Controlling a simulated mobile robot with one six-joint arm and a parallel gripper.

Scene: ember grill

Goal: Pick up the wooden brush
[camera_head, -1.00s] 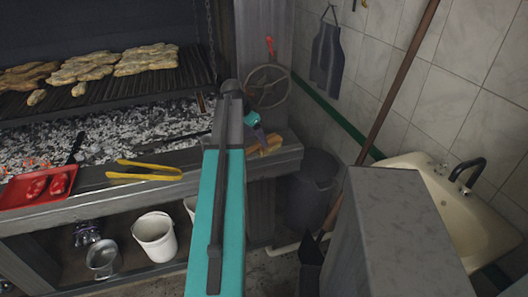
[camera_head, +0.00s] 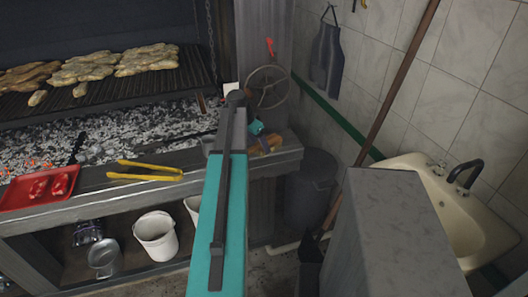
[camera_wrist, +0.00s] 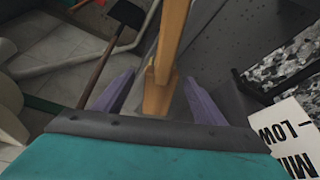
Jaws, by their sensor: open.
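The wooden brush (camera_head: 266,146) lies at the right end of the grill's front ledge in the head view, partly hidden by my arm and gripper. My gripper (camera_head: 258,128) is just above it, mostly hidden behind my arm. In the wrist view, a long light wooden piece, apparently the brush (camera_wrist: 172,40), runs down between the two purple fingers of my gripper (camera_wrist: 158,80). The fingers are apart, with gaps visible on both sides of the wood. I cannot tell the exact height between fingertips and brush.
The ledge (camera_head: 110,195) also holds yellow tongs (camera_head: 145,176) and a red tray (camera_head: 40,186). Meat lies on the grate above the coals. A white lettered card (camera_wrist: 290,130) shows at lower right in the wrist view. A dark bin (camera_head: 310,187) stands right of the ledge.

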